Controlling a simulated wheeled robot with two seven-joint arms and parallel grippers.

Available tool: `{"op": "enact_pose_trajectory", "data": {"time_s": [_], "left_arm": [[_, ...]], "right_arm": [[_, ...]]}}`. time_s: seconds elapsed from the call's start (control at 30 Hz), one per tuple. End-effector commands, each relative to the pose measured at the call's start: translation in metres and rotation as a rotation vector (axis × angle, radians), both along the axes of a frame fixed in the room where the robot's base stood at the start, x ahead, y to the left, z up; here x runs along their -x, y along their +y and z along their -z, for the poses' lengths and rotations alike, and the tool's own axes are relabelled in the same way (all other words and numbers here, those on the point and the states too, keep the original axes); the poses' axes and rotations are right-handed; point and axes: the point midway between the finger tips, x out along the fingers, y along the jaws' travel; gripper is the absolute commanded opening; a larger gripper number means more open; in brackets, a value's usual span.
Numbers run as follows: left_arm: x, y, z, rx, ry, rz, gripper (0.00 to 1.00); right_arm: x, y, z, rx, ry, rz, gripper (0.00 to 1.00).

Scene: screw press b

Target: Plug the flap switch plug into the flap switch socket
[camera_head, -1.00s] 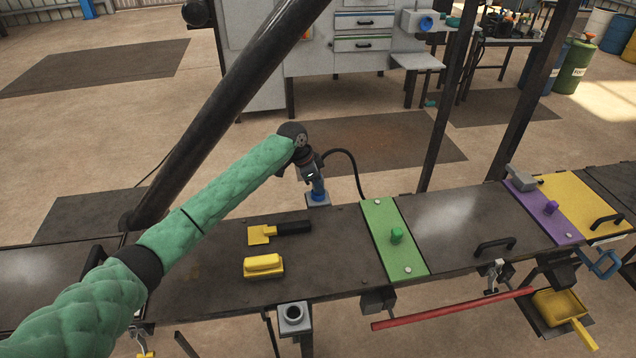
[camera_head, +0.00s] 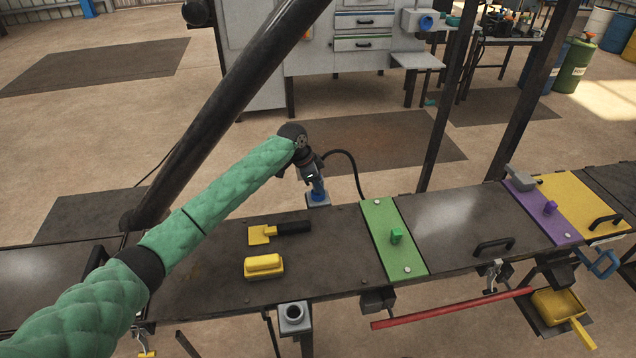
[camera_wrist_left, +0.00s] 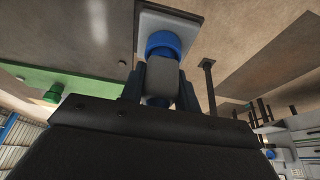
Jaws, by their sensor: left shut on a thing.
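My left gripper (camera_head: 314,178) is at the back edge of the bench, shut on the flap switch plug. In the left wrist view the plug shows as a grey block (camera_wrist_left: 160,82) between the fingers. A black cable (camera_head: 345,158) arcs from the gripper area down to the bench. The blue round collar of the flap switch socket (camera_wrist_left: 163,43) on its pale square plate lies right beyond the plug; its base (camera_head: 318,201) also shows in the head view. The plug looks lined up with or touching the collar; how deep it sits is hidden. My right gripper is not in view.
On the bench (camera_head: 345,265) lie a yellow block (camera_head: 263,266) and a yellow tool with a black handle (camera_head: 280,231). A green plate (camera_head: 385,215) with a knob lies to the right. A dark slanted post (camera_head: 235,100) stands behind my left arm.

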Motion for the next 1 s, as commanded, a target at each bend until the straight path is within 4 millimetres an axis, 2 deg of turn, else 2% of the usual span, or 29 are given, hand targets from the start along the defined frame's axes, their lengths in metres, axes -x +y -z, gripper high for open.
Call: {"op": "enact_pose_trajectory", "data": {"time_s": [0.47,0.5,0.6,1.0], "left_arm": [[-0.0002,-0.0001,0.0043,0.0,-0.001,0.0,0.04],[-0.0002,-0.0001,0.0042,0.0,-0.001,0.0,0.37],[-0.0001,-0.0001,0.0043,0.0,0.0,0.0,0.57],[-0.0002,0.0028,-0.0002,0.001,-0.002,-0.001,0.57]], "right_arm": [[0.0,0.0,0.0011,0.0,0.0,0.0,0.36],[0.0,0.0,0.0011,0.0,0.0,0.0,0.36],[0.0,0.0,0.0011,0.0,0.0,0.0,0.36],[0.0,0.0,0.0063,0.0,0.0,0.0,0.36]]}}
